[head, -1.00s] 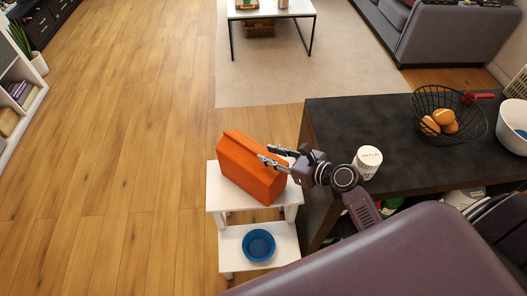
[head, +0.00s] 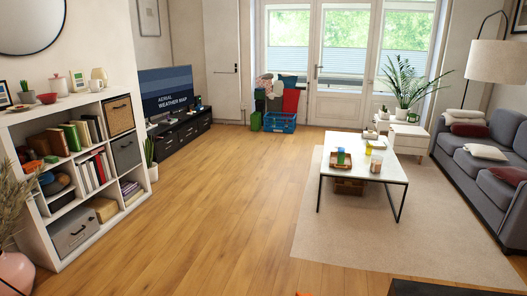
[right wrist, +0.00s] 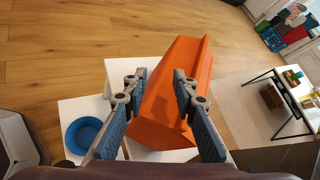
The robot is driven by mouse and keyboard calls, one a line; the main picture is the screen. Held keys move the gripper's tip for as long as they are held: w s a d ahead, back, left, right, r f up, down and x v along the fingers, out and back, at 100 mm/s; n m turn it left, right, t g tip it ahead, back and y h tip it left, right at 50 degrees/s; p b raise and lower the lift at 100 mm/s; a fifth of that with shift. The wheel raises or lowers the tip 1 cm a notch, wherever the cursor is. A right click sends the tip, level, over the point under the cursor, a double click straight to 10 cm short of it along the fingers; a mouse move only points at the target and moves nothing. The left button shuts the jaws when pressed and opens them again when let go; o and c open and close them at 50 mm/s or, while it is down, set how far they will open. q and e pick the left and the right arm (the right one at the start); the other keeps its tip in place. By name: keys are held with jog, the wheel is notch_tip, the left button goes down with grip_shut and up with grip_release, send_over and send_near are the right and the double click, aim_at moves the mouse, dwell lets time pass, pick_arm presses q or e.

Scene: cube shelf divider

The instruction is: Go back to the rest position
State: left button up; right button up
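My right gripper (right wrist: 160,78) shows in the right wrist view with its two fingers spread apart. An orange box-like object (right wrist: 165,115) stands on a white step stool (right wrist: 124,70), beyond and between the fingers; I cannot tell whether a finger touches it. The head view looks out into the room and shows neither gripper. My left gripper is in no view.
A blue bowl (right wrist: 84,134) is on the stool's lower step. In the head view, a white cube shelf (head: 98,97) stands at left, a low table (head: 360,172) and grey sofa (head: 490,150) at right. A dark counter edge (head: 440,289) shows below. The middle floor is clear.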

jog(key=s+d+n+g+h, duration=0.2)
jog(key=s+n+g+h, duration=0.45)
jog(key=s+n, duration=1.65)
notch_tip(320, 180, down, 26)
jog(key=n, duration=0.3)
jog(key=s+d+f+g, duration=0.2)
jog(key=s+d+f, duration=0.1)
jog(key=s+f, duration=1.2)
jog(key=shift+s+d+f, duration=0.15)
jog(key=shift+s+f, duration=0.15)
jog(key=shift+s, duration=0.8)
jog(key=shift+h, duration=0.25)
